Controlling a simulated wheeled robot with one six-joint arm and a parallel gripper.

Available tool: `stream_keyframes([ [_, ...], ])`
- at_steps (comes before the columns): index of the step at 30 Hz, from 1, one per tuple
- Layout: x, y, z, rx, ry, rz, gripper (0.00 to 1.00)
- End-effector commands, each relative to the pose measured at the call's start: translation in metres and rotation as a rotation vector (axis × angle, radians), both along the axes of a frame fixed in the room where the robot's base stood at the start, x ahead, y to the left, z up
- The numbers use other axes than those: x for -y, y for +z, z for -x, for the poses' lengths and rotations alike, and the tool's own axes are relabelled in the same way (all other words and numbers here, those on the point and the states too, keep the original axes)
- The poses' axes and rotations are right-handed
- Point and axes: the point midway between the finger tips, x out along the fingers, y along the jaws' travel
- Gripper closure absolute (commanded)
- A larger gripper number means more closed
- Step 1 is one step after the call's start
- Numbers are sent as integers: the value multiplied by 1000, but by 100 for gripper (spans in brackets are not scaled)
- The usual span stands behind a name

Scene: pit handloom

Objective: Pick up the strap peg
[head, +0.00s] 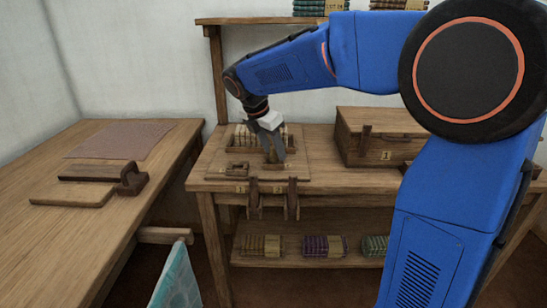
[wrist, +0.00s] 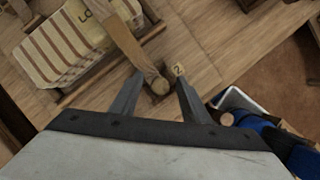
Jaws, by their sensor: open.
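My gripper (head: 275,157) is open and points down over the wooden board at the left end of the middle table. I cannot tell whether either finger touches the peg. In the head view my fingers partly hide this spot.
A tray of striped bundles (wrist: 60,45) is close to the peg; these bundles also show in the head view (head: 244,134). A wooden chest (head: 366,145) stands to the right. Wooden levers (head: 292,199) hang at the table's front edge. The left table (head: 60,235) has bare room in front.

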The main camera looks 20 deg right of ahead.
Motion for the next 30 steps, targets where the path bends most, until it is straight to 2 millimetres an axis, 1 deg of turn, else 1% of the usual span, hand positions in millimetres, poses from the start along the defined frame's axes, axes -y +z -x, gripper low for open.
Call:
stream_keyframes([
  [7, 1, -2, 0, 0, 0, 0, 58],
  [8, 1, -2, 0, 0, 0, 0, 63],
  [9, 1, -2, 0, 0, 0, 0, 72],
  [11, 1, -2, 0, 0, 0, 0, 86],
  [12, 1, -2, 0, 0, 0, 0, 96],
  [13, 1, -2, 0, 0, 0, 0, 100],
  [20, 1, -1, 0, 0, 0, 0, 100],
  [23, 1, 2, 0, 0, -1, 0, 100],
  [26, 1, 11, 0, 1, -2, 0, 100],
  [30, 0, 35, -1, 3, -1, 0, 100],
])
